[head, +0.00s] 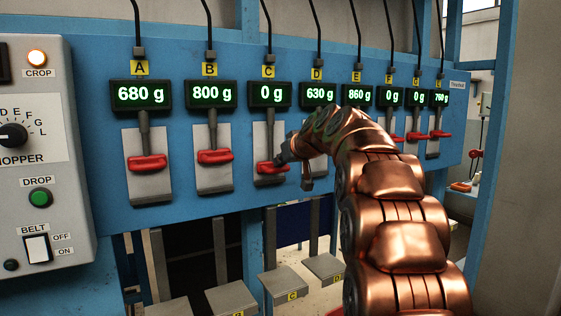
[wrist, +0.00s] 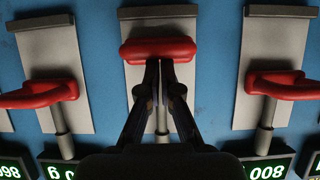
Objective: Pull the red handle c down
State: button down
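The red handle c (head: 271,167) sits on the lever under the label C and its 0 g display (head: 271,94). In the wrist view, which is upside down, the red handle c (wrist: 158,50) is in the top middle, and it sits lower on its plate than the handles beside it. My gripper (head: 288,158) is at that handle in the head view. In the wrist view my gripper (wrist: 160,62) has its two fingertips close together against the handle's upper edge, in front of the lever rod. I see no part of the handle between the fingers.
Neighbouring red handles stand close on both sides, handle B (head: 215,157) and handle D (wrist: 40,92). Handle A (head: 147,163) is further left. A grey control box (head: 40,150) stands at the far left. Grey plates hang below the blue panel (head: 235,135).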

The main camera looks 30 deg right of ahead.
jog(key=r+p, duration=0.1)
jog(key=r, duration=0.1)
jog(key=w+r+p, duration=0.1)
jog(key=shift+r, duration=0.4)
jog(key=b+v, duration=0.2)
jog(key=v, duration=0.8)
jog(key=shift+s, duration=0.1)
jog(key=s+a+f+g+y+p, duration=0.1)
jog(key=s+a+f+g, duration=0.4)
jog(key=a+f, duration=0.45)
jog(key=s+a+f+g+y+p, duration=0.1)
jog(key=s+a+f+g+p, duration=0.1)
jog(key=s+a+f, duration=0.65)
jog(key=s+a+f+g, duration=0.1)
jog(key=s+f+g, duration=0.1)
jog(key=s+f, duration=0.4)
jog(key=s+a+f+g+h+p, duration=0.1)
jog(key=s+f, duration=0.5)
jog(key=s, duration=0.6)
jog(key=s+a+f+g+h+p, duration=0.1)
jog(key=s+a+f+g, duration=0.1)
jog(key=s+f+g, duration=0.2)
jog(key=s+f, duration=0.3)
jog(key=s, duration=0.2)
jog(key=shift+s+a, duration=0.4)
